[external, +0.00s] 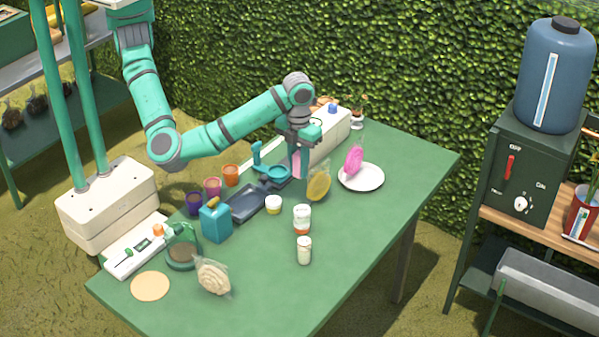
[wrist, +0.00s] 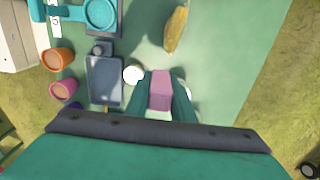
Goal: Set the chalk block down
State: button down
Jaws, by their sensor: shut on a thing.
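The chalk block is a pink block (wrist: 161,93) held between the two fingers of my gripper (wrist: 163,86) in the wrist view. In the external view my gripper (external: 300,166) points down over the far half of the green table, with the pink block (external: 296,162) partly hidden by a finger. The block appears held above the tabletop (external: 350,228); the exact gap cannot be told. My gripper is just left of a yellow bagged item (external: 319,186) in the external view.
A dark tray (external: 248,203), a small white jar (external: 273,204) and a white pill bottle (external: 302,218) stand near. A white plate (external: 375,181) with a pink item (external: 354,159) lies right. The front right tabletop is clear.

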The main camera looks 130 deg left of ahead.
jog(key=w+a+f, duration=0.1)
jog(key=w+f, duration=0.3)
jog(key=w, duration=0.4)
send_near(340, 226)
jog(key=shift+s+d+f, duration=0.1)
jog(key=shift+s+f, duration=0.55)
jog(key=shift+s, duration=0.05)
jog(key=shift+w+f, duration=0.7)
jog(key=shift+f, duration=1.55)
jog(key=shift+f, duration=0.1)
jog(key=c, duration=1.5)
grip_release()
jog(key=shift+f, duration=0.1)
jog(key=shift+c, duration=0.2)
notch_tip(340, 226, up, 12)
jog(key=shift+r, duration=0.2)
